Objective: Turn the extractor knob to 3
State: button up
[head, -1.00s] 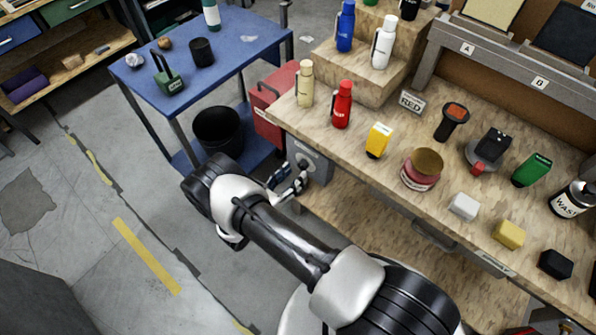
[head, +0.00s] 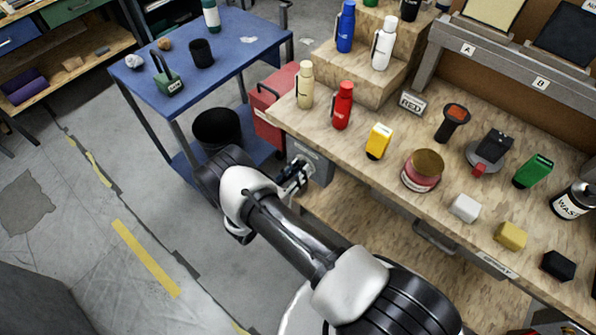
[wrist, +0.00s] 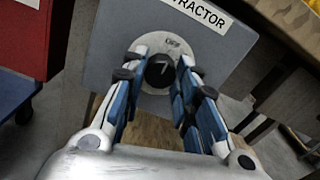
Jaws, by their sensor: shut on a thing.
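The grey extractor box (head: 312,158) is fixed at the left end of the wooden bench. In the wrist view its panel (wrist: 112,42) carries a white label (wrist: 196,12) ending in "TRACTOR". Below the label is a pale round dial with a dark knob (wrist: 160,70) that has a light pointer line. In the head view my gripper (head: 294,174) is at the box front, and the knob is hidden there.
The bench top (head: 330,140) above holds several bottles, boxes and blocks.

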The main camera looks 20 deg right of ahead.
jog(key=c, duration=0.4)
jog(key=shift+m, duration=0.3)
jog(key=m, duration=2.3)
jog(key=shift+m, duration=0.3)
jog(key=o, duration=1.1)
